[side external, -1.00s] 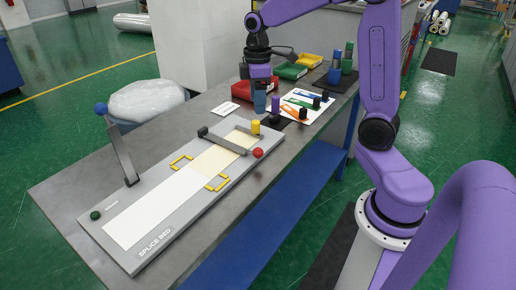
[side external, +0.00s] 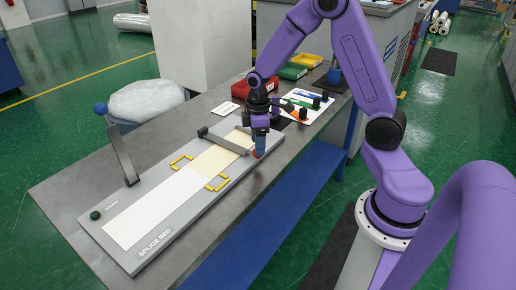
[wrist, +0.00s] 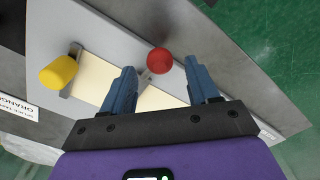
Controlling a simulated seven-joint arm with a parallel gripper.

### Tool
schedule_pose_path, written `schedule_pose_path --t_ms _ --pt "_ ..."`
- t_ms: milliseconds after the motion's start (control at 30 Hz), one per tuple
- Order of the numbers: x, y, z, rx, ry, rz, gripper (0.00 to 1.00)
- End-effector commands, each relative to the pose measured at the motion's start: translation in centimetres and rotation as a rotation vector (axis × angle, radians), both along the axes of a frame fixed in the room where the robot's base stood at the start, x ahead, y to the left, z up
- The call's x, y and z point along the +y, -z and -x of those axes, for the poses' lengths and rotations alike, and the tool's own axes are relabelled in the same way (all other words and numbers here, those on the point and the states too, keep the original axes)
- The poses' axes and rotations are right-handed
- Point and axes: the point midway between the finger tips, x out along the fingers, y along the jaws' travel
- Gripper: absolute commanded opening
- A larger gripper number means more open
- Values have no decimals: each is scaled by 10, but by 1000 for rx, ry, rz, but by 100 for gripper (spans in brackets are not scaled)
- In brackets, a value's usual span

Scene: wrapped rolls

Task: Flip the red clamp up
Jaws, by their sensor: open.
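The red clamp has a round red knob (wrist: 159,61) at the end of a grey bar (side external: 226,143). The bar lies low across the cream strip on the splice bed (side external: 150,245). My gripper (wrist: 161,70) is open, with its blue fingers on either side of the red knob in the wrist view. I cannot tell whether they touch it. In the side external view my gripper (side external: 260,150) points down at the right edge of the bed and mostly hides the knob.
A yellow knob (wrist: 59,72) stands close by on the bed. An upright lever with a blue ball (side external: 101,108) rises at the bed's left end. Red (side external: 228,90) and green (side external: 291,71) bins and a white sheet with coloured tools (side external: 308,103) lie behind my gripper. The table's front edge is near.

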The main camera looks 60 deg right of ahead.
Motion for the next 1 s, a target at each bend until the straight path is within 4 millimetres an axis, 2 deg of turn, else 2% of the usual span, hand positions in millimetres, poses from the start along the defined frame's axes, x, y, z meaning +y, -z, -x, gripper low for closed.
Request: schedule_pose_path --t_ms 100,233,600,633,667,800,1000 --pt "0 15 0 3 0 0 60" --pt "0 25 0 1 0 1 60" --pt "0 29 0 -1 0 0 60" --pt "0 29 0 -1 0 0 57" --pt "0 29 0 -1 0 0 47" --pt "1 29 0 0 -2 0 1" --pt "2 28 0 1 -7 0 0"
